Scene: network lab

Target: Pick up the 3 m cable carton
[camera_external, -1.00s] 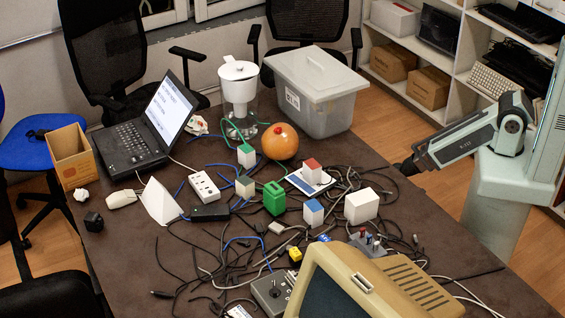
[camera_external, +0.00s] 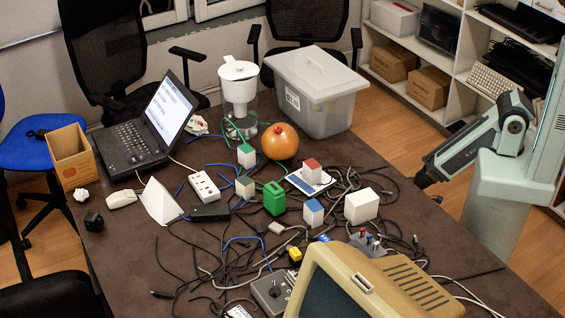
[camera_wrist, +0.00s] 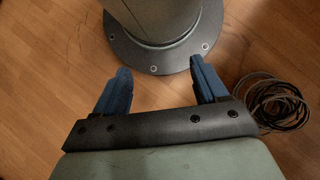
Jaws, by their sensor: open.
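Several small box-shaped cartons stand on the dark table in the external view: one with a green top (camera_external: 246,157), a greyish one (camera_external: 245,188), one with a red top (camera_external: 312,173), one with a blue top (camera_external: 313,213) and a larger plain white one (camera_external: 361,207). No lettering is readable, so I cannot tell which is the 3 m cable carton. My gripper (camera_external: 421,179) is beyond the table's right edge, apart from all cartons. In the wrist view its two blue fingers (camera_wrist: 161,84) are spread, with only floor between them.
Loose cables (camera_external: 205,265) tangle across the table. A coiled cable (camera_wrist: 277,104) lies on the floor in the wrist view.

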